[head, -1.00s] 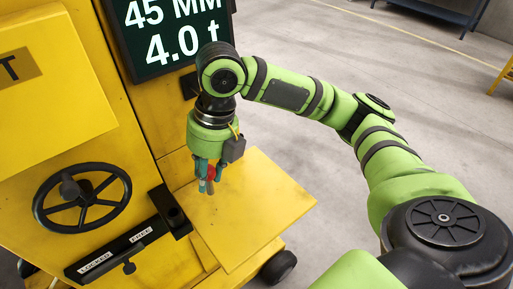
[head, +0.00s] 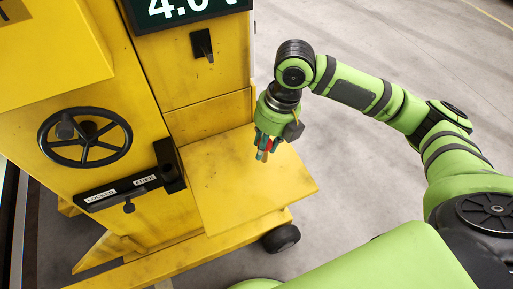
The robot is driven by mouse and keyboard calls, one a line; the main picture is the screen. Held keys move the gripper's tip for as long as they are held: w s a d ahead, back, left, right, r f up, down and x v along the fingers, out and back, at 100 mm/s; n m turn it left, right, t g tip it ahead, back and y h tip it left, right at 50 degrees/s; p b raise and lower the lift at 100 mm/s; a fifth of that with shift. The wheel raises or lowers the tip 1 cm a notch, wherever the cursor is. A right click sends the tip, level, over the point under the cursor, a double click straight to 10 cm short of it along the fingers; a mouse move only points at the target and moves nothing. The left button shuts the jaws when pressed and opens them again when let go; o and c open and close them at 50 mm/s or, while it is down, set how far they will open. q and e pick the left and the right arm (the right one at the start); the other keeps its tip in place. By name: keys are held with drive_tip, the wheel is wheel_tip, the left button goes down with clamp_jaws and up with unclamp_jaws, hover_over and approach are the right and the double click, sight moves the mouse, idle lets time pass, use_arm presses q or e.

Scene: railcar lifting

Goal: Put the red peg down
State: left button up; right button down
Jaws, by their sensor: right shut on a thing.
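My right gripper (head: 263,155) is shut on the red peg (head: 267,146). It points down over the yellow shelf (head: 225,200) on the side of the yellow machine, near the shelf's back part. Only a small part of the peg shows between the fingers. I cannot tell whether the peg's lower end touches the shelf. My left gripper is not in view.
The yellow machine carries a black handwheel (head: 85,138), a black locked/free slide bar (head: 125,188), a small black lever (head: 203,45) and a display (head: 185,10). The shelf top is otherwise bare. A black wheel (head: 281,238) stands below it on grey floor.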

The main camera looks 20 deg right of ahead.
drive_tip(key=w+f, duration=0.1)
drive_tip(key=f+p, duration=0.1)
drive_tip(key=f, duration=0.1)
drive_tip(key=w+f, duration=0.1)
drive_tip(key=f, duration=0.1)
drive_tip(key=shift+w+a+f, duration=0.2)
drive_tip(key=shift+w+a, duration=0.1)
drive_tip(key=shift+a, duration=0.05)
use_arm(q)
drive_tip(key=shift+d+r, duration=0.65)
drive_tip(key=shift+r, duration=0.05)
use_arm(e)
drive_tip(key=shift+f, duration=0.15)
drive_tip(key=shift+f, duration=0.1)
drive_tip(key=c, duration=0.9)
unclamp_jaws()
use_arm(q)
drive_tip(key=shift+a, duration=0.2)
